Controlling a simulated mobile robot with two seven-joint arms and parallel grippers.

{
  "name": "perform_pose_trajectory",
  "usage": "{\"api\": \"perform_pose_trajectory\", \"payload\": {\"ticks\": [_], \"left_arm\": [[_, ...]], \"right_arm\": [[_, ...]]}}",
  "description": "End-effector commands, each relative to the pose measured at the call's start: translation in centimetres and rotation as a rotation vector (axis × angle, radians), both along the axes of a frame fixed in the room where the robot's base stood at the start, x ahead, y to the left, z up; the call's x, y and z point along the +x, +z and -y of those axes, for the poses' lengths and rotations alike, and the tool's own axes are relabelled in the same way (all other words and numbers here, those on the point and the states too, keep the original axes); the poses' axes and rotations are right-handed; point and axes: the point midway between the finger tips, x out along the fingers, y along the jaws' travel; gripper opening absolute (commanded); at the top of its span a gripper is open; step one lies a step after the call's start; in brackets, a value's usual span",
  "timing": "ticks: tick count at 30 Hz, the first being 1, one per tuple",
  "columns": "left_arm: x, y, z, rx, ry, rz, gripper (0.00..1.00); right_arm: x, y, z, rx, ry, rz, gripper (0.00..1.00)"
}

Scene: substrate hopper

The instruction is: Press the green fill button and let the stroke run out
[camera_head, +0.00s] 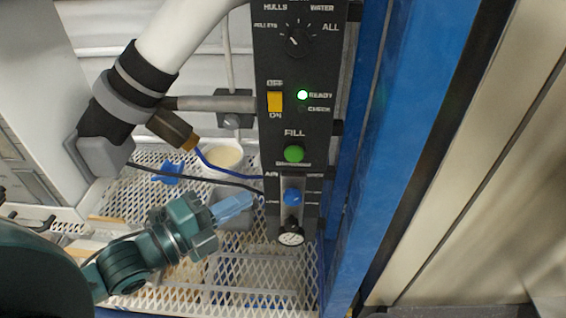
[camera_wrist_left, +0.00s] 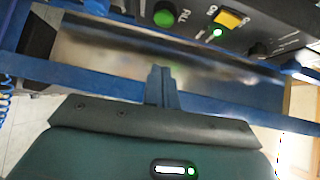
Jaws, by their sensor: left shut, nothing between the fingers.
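The green fill button (camera_head: 293,154) sits under the label FILL on a black control panel (camera_head: 262,60). It also shows near the top of the left wrist view (camera_wrist_left: 164,18). My left gripper (camera_head: 248,200) has its pale blue fingers together with nothing between them. In the head view it is left of and below the button, pointing right toward the lower panel, apart from the button. In the left wrist view its fingers (camera_wrist_left: 160,75) point up toward the panel, with a gap to the button. My right gripper is not in view.
A blue post (camera_head: 400,130) stands right. A white pipe and cables hang left above metal mesh (camera_head: 180,298).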

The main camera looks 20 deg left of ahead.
Motion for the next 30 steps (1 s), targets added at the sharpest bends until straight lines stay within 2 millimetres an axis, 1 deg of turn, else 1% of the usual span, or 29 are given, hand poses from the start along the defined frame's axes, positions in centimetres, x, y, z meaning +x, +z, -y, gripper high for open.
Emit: {"api": "perform_pose_trajectory", "payload": {"ticks": [5,8,14,21,24,27,30], "left_arm": [[1.3,0.1,0.7,-0.003,0.002,0.003,0.00],[2.4,0.1,1.4,-0.003,0.000,0.004,0.00],[5.1,0.1,3.0,-0.004,0.002,0.003,0.00],[8.7,0.0,5.3,-0.005,0.000,0.002,0.00],[10.3,-0.2,4.7,0.003,0.001,0.001,0.00],[11.3,-0.4,4.5,0.001,0.000,0.000,0.00],[11.9,-0.4,4.3,0.001,0.000,0.000,0.00]], "right_arm": [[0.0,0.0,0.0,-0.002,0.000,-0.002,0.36],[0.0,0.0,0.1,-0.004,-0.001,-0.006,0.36],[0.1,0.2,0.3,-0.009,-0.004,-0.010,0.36],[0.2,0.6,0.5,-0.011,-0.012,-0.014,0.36],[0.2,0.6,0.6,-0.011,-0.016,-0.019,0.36],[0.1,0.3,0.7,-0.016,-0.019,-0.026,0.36],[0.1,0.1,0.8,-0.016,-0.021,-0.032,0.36]]}}
